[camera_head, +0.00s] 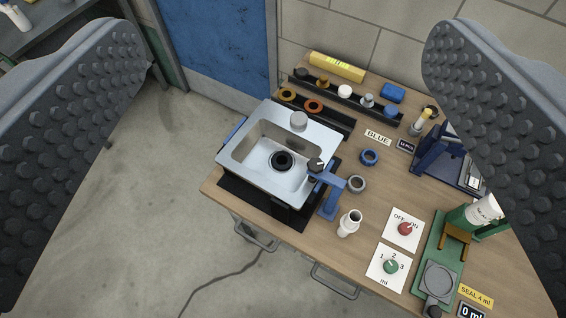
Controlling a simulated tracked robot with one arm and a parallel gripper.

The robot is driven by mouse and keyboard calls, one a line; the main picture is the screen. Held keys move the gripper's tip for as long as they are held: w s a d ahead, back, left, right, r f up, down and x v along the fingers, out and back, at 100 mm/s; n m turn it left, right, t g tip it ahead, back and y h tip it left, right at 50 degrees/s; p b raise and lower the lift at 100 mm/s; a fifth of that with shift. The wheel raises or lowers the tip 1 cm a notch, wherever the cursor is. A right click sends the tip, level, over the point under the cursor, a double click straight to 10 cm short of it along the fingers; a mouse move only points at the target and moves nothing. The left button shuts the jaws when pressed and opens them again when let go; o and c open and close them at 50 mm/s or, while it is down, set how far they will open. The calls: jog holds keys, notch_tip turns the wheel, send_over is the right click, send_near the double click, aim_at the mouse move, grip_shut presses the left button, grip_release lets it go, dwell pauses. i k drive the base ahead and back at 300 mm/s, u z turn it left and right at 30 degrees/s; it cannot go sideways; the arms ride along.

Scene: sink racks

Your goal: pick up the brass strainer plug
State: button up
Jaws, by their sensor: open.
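My gripper (285,60) is open and empty, its two dark studded fingers framing the left and right sides of the view. Between and beyond them is a wooden bench. A small brass-coloured piece (323,82), which looks like the strainer plug, sits in the dark back rack (310,87), between a black piece (302,74) and a white piece (345,91). It is too small for its details to show. My fingers are well apart from it.
A steel sink (236,152) with a dark drain stands at the bench's left, a blue bracket (329,203) at its corner. A white bottle (349,223) and dial cards (388,268) stand near the front.

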aim_at(323, 83)
jog(key=u, duration=1.2)
jog(key=i, duration=4.3)
jog(key=z, duration=1.3)
